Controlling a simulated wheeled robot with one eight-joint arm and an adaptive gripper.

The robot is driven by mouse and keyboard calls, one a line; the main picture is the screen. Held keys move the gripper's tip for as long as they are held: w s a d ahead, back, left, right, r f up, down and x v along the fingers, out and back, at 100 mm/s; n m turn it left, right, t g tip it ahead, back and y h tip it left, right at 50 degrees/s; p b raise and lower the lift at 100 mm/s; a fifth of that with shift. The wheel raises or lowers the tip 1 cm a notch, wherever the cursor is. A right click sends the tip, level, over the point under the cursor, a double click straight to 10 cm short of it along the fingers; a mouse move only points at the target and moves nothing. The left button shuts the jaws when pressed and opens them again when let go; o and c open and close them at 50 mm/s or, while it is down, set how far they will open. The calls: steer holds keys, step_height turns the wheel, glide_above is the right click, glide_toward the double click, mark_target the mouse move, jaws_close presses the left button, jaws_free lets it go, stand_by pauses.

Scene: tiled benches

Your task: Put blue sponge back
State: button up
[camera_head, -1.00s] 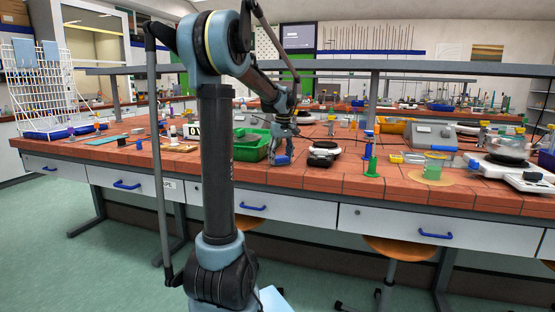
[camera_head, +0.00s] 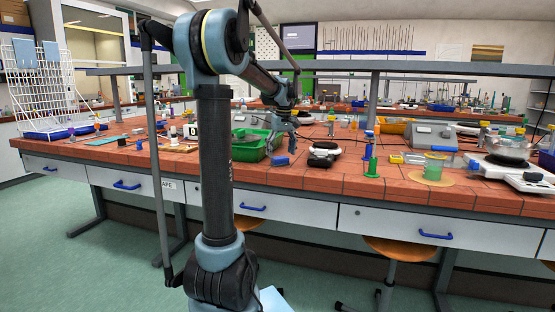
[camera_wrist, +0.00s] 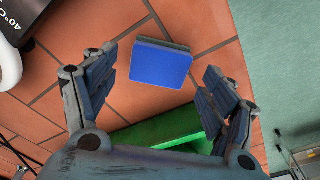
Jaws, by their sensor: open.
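The blue sponge (camera_head: 280,161) lies on the red tiled bench, at the front right corner of the green bin. In the wrist view the sponge (camera_wrist: 160,64) lies flat on the tiles, ahead of the fingertips and roughly midway between them. My gripper (camera_head: 287,144) is above the bench, over the sponge's area and apart from it. In the wrist view my gripper (camera_wrist: 160,82) has its two fingers spread wide with nothing between them. The green bin (camera_head: 262,153) stands to the left of the sponge; its edge also shows in the wrist view (camera_wrist: 170,128).
A black and white device (camera_head: 324,155) sits right of the sponge. A green cylinder on a base (camera_head: 372,167) and a green mug (camera_head: 433,170) stand farther right. The bench's front edge (camera_head: 290,190) is close to the sponge. A grey shelf (camera_head: 420,69) runs above the bench.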

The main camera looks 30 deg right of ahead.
mark_target(282, 158)
step_height(282, 158, up, 9)
steer(key=s, duration=0.1)
steer(key=s+a+f, duration=0.2)
steer(key=a+f, duration=0.1)
steer(key=a, duration=0.6)
steer(key=s+a+f, duration=0.2)
steer(key=a+f, duration=0.1)
steer(key=a, duration=0.5)
steer(key=s+a+f, duration=0.2)
steer(key=a+f, duration=0.2)
steer(key=a, duration=0.5)
steer(key=s+a+f+n, duration=0.1)
steer(key=s+a+f, duration=1.4)
steer(key=f, duration=0.4)
steer(key=shift+s+a+f+t, duration=0.15)
steer(key=shift+s+a+t, duration=0.05)
steer(key=shift+s+t, duration=0.2)
